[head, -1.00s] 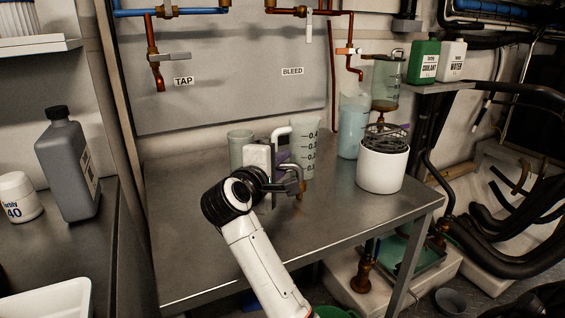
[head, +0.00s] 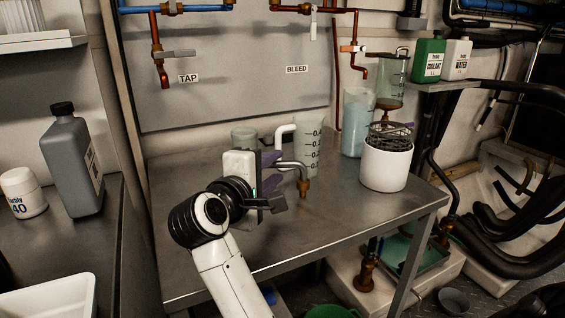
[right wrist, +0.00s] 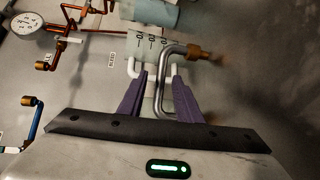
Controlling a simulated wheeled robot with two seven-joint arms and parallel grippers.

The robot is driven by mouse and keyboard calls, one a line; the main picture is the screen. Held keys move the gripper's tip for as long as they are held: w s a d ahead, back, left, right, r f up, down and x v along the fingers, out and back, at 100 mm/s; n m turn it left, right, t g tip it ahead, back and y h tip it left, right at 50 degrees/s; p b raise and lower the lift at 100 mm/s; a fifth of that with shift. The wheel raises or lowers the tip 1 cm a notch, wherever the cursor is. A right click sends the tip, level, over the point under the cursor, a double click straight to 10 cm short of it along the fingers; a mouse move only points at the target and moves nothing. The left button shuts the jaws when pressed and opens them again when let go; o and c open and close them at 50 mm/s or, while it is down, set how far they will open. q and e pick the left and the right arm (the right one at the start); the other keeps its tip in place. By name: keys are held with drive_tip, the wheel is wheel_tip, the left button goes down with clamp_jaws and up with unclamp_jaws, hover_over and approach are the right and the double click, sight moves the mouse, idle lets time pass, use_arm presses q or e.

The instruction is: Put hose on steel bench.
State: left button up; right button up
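The hose, a bent silver tube with a brass end (head: 303,188), is on the steel bench (head: 345,205) in front of the graduated jug (head: 309,145). Its brass end is at the bench top; whether its whole length touches is hidden. My right gripper (head: 274,172) is at its left in the head view, with its purple fingers spread. In the right wrist view, the hose (right wrist: 160,88) runs between the fingers (right wrist: 162,76), with gaps beside it, and its brass fitting (right wrist: 196,50) points right. My left gripper is not in view.
A pale cup (head: 243,136) stands behind my gripper. A blue-filled jug (head: 356,125) and a white canister (head: 385,168) with a wire rack stand at the right of the bench. The bench's front is clear. A grey bottle (head: 72,165) stands on the left counter.

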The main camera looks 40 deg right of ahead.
drive_tip(key=shift+v, duration=2.25)
